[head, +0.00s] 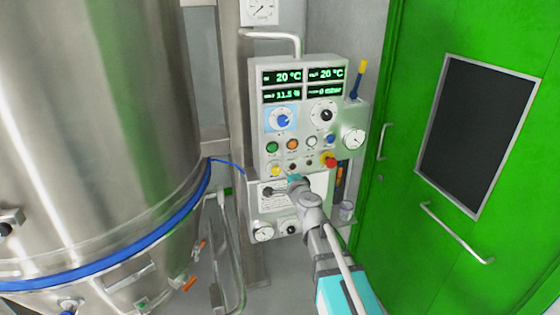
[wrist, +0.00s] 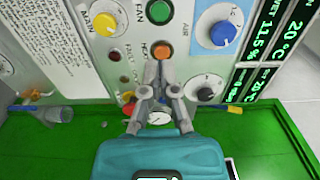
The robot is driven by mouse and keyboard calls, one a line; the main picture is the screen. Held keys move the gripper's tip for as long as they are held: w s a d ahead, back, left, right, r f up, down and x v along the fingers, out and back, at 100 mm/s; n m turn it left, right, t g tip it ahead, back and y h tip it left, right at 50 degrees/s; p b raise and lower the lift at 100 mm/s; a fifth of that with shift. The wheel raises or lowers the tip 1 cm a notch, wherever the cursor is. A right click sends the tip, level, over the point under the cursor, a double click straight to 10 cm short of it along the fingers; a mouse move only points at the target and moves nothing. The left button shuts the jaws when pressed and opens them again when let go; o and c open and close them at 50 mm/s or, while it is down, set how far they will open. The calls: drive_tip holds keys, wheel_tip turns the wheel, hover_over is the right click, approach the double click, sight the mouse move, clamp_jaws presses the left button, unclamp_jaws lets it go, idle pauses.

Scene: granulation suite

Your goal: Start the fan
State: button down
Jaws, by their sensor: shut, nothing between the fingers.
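The control panel (head: 256,120) stands upright between the steel vessel and the green door. Its green button (head: 272,147) is at the left end of a row of buttons; in the wrist view the green button (wrist: 160,12) has the label FAN beside it. The orange button (head: 292,145) sits to its right in the head view, and the orange button (wrist: 162,50) is just beyond my fingertips in the wrist view. My gripper (head: 293,179) is shut and empty in front of the panel's lower part. It also shows in the wrist view (wrist: 160,78). No contact with a button is visible.
The steel vessel (head: 100,130) is at left, the green door (head: 400,180) at right.

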sight(273, 147)
drive_tip(key=x, duration=1.3)
drive_tip(key=shift+w+a, duration=0.1)
drive_tip(key=shift+w, duration=0.25)
drive_tip(key=shift+x, duration=0.85)
drive_tip(key=shift+r, duration=0.2)
drive_tip(key=shift+w, duration=0.1)
drive_tip(key=shift+s+d+f, duration=0.1)
drive_tip(key=shift+s+d, duration=0.15)
drive_tip(key=shift+s, duration=0.45)
drive_tip(key=v, duration=1.3)
drive_tip(key=shift+s, duration=0.2)
